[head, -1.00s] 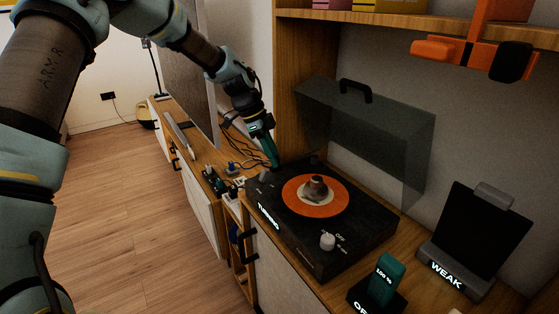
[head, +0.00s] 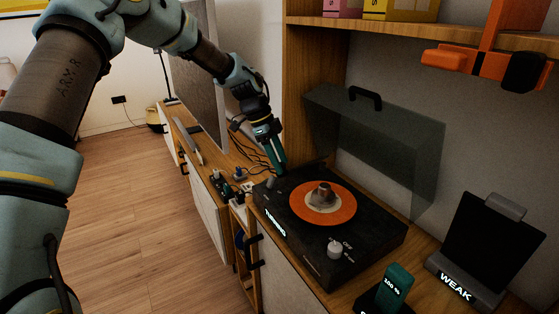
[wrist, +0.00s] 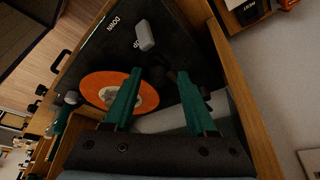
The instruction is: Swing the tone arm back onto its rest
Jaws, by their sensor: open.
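The black turntable (head: 375,238) stands on the wooden cabinet with an orange record (head: 346,203) on its platter. The record also shows in the wrist view (wrist: 148,98). My gripper (head: 281,171) hangs over the turntable's far left corner, pointing down. In the wrist view its teal fingers (wrist: 162,75) are open and apart. A dark part lies between and beyond the fingertips; I cannot tell whether it is the tone arm. A grey lever (wrist: 145,35) beside the words UP and DOWN sits just past the fingertips. The tone arm and its rest are not clearly visible.
The smoky lid (head: 400,150) stands raised behind the turntable. A grey knob (head: 335,248) sits at its front right. A teal block (head: 397,283) and a stand marked WEAK (head: 455,282) are to the right. Cables and small plugs (head: 240,173) lie left of the gripper.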

